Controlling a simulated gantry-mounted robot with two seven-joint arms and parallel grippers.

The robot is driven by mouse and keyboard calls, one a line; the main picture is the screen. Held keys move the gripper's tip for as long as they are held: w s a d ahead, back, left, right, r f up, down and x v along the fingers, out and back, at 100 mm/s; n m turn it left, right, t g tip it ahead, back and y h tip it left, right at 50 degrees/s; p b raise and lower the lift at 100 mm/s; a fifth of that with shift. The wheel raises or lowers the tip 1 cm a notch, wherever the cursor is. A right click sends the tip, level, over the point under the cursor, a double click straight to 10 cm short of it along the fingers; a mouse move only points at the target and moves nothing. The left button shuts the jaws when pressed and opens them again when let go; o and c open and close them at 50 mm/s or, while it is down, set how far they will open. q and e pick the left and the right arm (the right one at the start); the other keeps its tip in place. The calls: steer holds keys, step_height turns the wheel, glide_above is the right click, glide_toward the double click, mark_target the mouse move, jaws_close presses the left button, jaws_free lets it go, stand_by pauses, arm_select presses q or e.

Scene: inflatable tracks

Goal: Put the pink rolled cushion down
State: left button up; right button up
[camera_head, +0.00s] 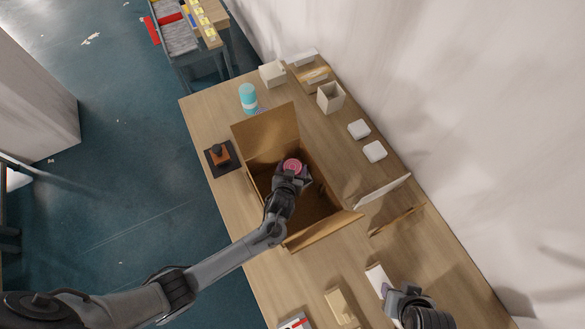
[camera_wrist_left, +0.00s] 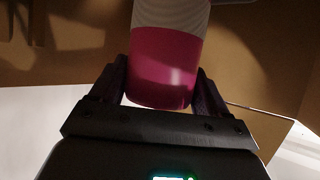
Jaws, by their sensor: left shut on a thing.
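The pink rolled cushion (camera_head: 292,163) shows in the head view as a small round pink end at my left gripper (camera_head: 291,172). That gripper is over the open cardboard box (camera_head: 270,134). In the left wrist view the cushion (camera_wrist_left: 165,65) is a magenta cylinder with a pale upper part. The left fingers (camera_wrist_left: 160,90) are shut on it from both sides. Brown surfaces are behind it. I cannot tell whether the cushion touches the box floor. My right gripper (camera_head: 405,297) is at the lower right over the table, and its fingers are not clear.
The box stands on a wooden table (camera_head: 205,105) with its flaps up and out. White pieces (camera_head: 374,151) and an open container (camera_head: 330,97) lie along the right side.

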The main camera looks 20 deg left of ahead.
stand_by(0.3)
arm_select(q)
steer(key=shift+f, duration=0.2)
steer(key=o, duration=1.9)
steer(key=shift+c, duration=0.2)
steer(key=shift+r, duration=0.1)
steer(key=v, duration=0.7)
steer(key=shift+s+r, duration=0.2)
